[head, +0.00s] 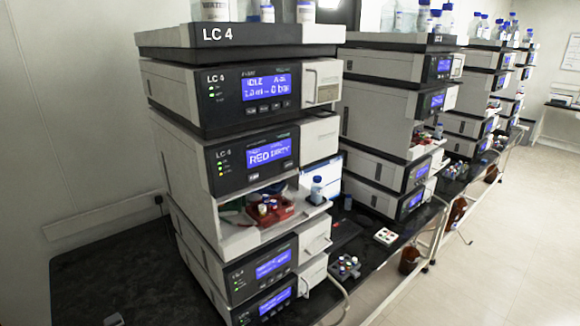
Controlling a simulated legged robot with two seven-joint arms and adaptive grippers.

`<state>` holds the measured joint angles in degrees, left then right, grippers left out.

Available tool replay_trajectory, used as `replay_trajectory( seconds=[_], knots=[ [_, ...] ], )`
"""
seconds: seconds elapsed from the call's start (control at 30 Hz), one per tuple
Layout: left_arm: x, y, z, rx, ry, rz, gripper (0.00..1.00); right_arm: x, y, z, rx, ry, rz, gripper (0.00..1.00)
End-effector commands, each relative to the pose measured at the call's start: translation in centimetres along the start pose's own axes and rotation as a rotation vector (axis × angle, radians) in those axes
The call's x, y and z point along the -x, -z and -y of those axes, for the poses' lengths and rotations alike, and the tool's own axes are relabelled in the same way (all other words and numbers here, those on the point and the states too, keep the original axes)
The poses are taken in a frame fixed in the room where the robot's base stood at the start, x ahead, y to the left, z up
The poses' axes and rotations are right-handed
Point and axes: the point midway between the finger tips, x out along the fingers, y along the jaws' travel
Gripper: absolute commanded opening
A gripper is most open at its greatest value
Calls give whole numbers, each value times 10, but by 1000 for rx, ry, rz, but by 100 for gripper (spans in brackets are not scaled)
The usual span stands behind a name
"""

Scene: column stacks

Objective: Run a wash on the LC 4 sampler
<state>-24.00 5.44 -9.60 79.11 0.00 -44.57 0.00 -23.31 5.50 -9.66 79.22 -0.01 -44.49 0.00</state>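The LC 4 stack stands nearest, with the label "LC 4" on its top tray (270,34). The sampler (225,158) is the second module from the top. Its blue display (268,153) seems to read "RED DIRTY", with small buttons below and status lights at its left. Its open bay below holds a red tray (272,212) with several small vials. A small bottle with a blue cap (317,190) stands at the bay's right. Neither gripper is clearly visible.
More stacks (385,120) recede to the right along the dark bench (130,275). Bottles (215,10) stand on the top tray. A small white box with coloured buttons (386,236) and a rack of vials (345,266) lie right of the stack. The floor (500,240) at right is clear.

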Motion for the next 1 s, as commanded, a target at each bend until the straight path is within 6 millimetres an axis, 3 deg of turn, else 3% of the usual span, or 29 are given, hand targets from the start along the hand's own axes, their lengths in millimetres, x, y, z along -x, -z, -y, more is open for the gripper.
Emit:
replay_trajectory(
  seconds=[0.47,0.9,0.93,1.0],
  knots=[
    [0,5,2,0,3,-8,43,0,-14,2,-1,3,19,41],
    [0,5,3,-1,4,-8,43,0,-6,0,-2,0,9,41],
    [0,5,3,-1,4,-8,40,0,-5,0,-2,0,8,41],
    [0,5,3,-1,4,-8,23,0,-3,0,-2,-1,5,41]
  ],
)
